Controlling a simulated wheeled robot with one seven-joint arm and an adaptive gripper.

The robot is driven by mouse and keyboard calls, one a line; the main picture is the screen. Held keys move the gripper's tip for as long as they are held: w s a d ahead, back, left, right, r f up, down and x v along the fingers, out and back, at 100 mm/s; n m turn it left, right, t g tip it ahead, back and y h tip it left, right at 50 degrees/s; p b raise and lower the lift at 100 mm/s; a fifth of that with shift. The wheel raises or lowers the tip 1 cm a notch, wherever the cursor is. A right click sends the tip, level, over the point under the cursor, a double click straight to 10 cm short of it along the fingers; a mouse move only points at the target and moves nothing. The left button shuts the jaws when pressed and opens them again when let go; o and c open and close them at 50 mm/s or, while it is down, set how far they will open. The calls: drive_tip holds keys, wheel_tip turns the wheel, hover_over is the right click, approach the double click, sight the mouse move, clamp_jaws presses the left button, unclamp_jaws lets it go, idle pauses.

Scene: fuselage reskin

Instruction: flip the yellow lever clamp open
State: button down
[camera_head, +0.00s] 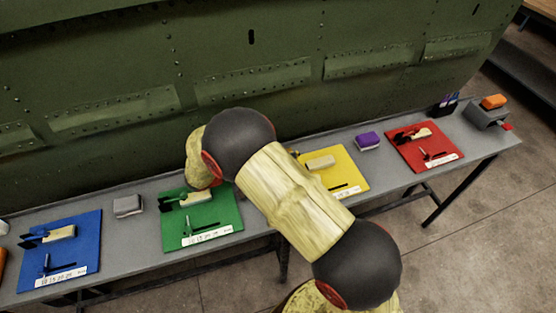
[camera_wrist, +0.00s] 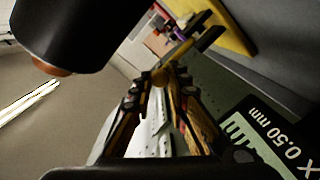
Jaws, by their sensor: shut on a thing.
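In the wrist view, my gripper (camera_wrist: 160,78) has its two fingers brought together at the tips. They are shut on a slim yellow and dark piece, which looks like the lever of the yellow lever clamp (camera_wrist: 184,48). It slants up to the right from the fingertips to a dark bar. How far the lever is raised cannot be told.
The grey bench (camera_head: 140,257) carries a blue board (camera_head: 85,237), a yellow board (camera_head: 345,180) partly behind my arm, and a red board (camera_head: 440,145). A purple block (camera_head: 368,141) and a grey block (camera_head: 128,206) lie between boards. The green riveted fuselage (camera_head: 110,65) stands close behind.

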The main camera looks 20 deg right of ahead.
drive_tip(key=shift+f, duration=0.15)
idle(0.3)
drive_tip(key=c, duration=1.7)
unclamp_jaws()
drive_tip(key=shift+a, duration=0.1)
drive_tip(key=a, duration=1.2)
drive_tip(key=shift+r, duration=0.25)
